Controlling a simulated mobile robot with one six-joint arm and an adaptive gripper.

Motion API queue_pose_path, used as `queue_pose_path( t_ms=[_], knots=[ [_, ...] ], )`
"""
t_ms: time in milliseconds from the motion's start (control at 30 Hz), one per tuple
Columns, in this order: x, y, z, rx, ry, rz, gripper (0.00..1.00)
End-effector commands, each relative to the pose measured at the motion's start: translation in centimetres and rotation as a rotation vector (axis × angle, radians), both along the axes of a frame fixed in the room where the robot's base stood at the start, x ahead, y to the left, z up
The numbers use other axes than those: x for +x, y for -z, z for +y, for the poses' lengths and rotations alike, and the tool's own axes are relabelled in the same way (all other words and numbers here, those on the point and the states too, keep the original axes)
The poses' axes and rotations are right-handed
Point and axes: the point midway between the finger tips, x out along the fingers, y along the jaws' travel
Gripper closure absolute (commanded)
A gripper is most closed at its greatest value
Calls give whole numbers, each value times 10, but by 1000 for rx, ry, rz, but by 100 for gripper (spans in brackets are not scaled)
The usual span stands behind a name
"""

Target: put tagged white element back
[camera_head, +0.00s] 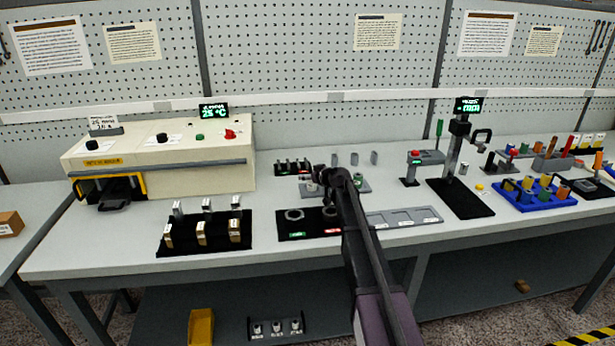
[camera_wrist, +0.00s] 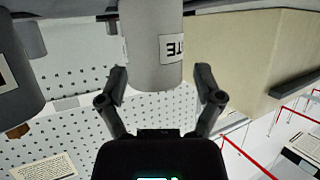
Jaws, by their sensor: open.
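In the wrist view, which looks upside down, a pale grey-white cylinder (camera_wrist: 150,40) stands with a white tag whose visible letters end in "ITE". My gripper (camera_wrist: 161,82) is open, its two fingers pointing towards the cylinder, one to each side of its near end. I cannot tell whether either finger touches it. A darker grey cylinder (camera_wrist: 20,85) with a tag stands to the left. In the head view my gripper (camera_head: 318,180) is over the middle of the bench, and my arm hides much of what is there.
A black mat (camera_head: 283,236) with round ring seats and green and red labels lies in front. A black rack (camera_head: 181,248) of tagged blocks is to the left, before a cream oven (camera_head: 160,160). A grey tray (camera_head: 425,215) is to the right; a blue tray (camera_head: 545,205) is further right.

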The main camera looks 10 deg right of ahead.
Motion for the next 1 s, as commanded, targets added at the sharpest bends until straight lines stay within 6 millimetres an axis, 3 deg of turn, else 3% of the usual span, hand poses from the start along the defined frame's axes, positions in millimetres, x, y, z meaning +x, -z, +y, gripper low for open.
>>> queue_pose_path(
  t_ms=[467, 1000],
  knots=[
    [-3, -17, -1, 0, 1, 0, 16],
    [-80, -50, -37, 0, 1, 0, 16]
  ],
)
